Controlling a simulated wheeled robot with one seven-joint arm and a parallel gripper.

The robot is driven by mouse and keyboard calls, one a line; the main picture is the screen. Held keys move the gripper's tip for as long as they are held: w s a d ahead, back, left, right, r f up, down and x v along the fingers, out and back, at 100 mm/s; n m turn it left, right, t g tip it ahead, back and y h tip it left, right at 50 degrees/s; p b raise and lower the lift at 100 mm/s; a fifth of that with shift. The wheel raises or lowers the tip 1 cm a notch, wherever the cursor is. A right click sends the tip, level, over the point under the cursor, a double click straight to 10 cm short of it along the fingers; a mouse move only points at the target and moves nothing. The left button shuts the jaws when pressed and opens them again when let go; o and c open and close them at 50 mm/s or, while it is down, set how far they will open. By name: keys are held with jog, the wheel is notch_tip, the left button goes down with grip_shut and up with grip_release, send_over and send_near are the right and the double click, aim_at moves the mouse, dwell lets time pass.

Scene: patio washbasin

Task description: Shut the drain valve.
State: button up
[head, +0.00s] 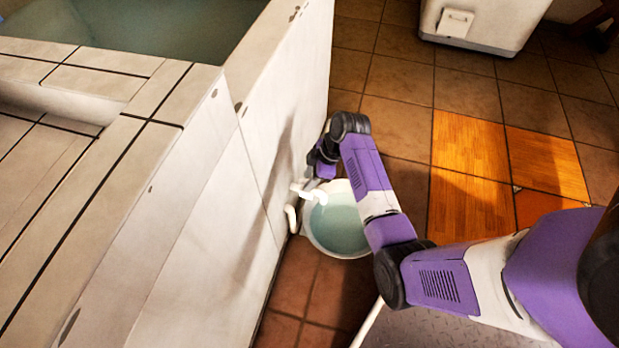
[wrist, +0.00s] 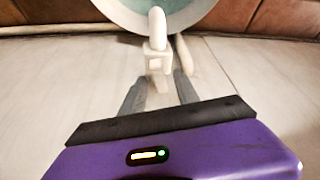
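The drain valve is a white fitting (head: 310,192) low on the basin's side wall, with a curved spout over a pail. In the wrist view the valve (wrist: 157,60) is at top centre, its spout pointing up the picture over the pail's rim. My gripper (wrist: 160,80) has its two grey fingers apart, one on each side of the valve's near end. Small gaps show between the fingers and the valve, and I see no clear contact. In the head view my gripper is mostly hidden behind my wrist beside the wall. The valve's handle position is hard to tell.
A white pail (head: 312,237) of pale water stands on the tiled floor under the spout. A white curved pipe (head: 291,218) is beside the valve. The basin wall (head: 240,190) is close on the left. A white box (head: 480,22) stands at the back; tiles between are clear.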

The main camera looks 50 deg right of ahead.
grip_shut()
jog(key=p, duration=0.1)
jog(key=m+p, duration=0.1)
jog(key=shift+r+m+h+p, duration=0.3)
jog(key=shift+p, duration=0.1)
jog(key=shift+a+f+m+t+p, duration=0.1)
jog(key=shift+m+t+p, duration=0.2)
jog(key=shift+m+p, duration=0.3)
jog(key=shift+f+h, duration=0.2)
jog(key=shift+h, duration=0.1)
grip_release()
